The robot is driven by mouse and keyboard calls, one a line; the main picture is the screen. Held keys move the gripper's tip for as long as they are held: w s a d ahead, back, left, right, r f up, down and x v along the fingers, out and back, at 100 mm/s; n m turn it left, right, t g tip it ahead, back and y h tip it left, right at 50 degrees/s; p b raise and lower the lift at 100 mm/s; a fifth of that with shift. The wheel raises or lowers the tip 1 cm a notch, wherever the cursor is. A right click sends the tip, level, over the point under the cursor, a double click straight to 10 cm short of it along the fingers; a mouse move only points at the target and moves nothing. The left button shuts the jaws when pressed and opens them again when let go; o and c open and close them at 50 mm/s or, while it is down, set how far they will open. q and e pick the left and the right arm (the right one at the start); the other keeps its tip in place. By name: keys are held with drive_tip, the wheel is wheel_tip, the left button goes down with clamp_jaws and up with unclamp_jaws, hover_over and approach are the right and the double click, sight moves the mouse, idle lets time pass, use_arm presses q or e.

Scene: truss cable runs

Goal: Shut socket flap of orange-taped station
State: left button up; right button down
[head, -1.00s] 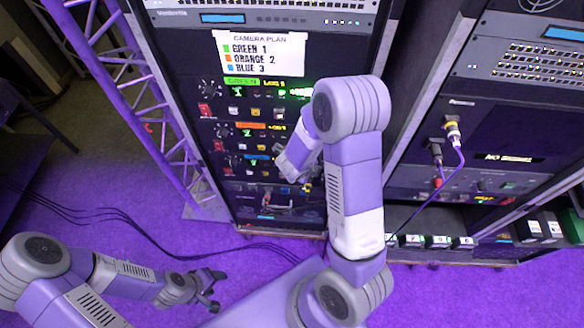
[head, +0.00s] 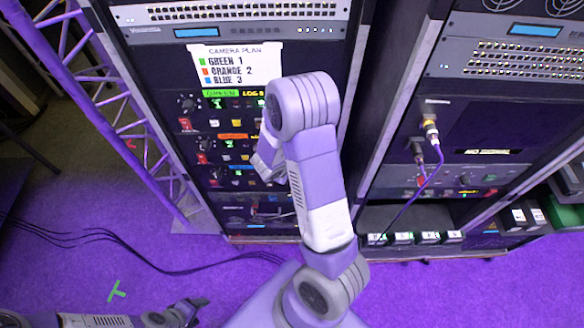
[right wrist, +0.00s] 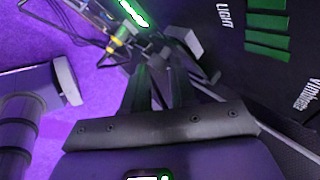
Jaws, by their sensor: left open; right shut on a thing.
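The orange-taped station (head: 203,145) is the middle control row in the left rack, under an orange label strip (head: 232,136). My right arm covers its right part, and I cannot make out its socket flap. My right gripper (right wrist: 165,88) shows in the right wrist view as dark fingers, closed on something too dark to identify. In the head view it is hidden behind its own arm at the rack front. A connector with a yellow band (right wrist: 117,42) shows near the fingers. My left gripper (head: 190,308) is open and empty, low over the floor, far from the rack.
A camera plan sign (head: 240,65) lists green 1, orange 2, blue 3. A green-taped station (head: 187,104) lies above the orange one. A purple cable (head: 440,155) hangs at the right rack. A truss (head: 130,120) stands left; black cables (head: 130,258) cross the floor.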

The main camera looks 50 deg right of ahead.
drive_tip(key=c, duration=1)
unclamp_jaws()
drive_tip(key=shift+w+a+r+t, duration=0.2)
drive_tip(key=shift+w+a+t, duration=0.15)
drive_tip(key=shift+w, duration=0.35)
drive_tip(key=shift+o, duration=0.2)
drive_tip(key=p+v, duration=0.1)
drive_tip(key=v, duration=0.6)
drive_tip(key=shift+s+a+p, duration=0.15)
drive_tip(key=shift+s+p, duration=0.2)
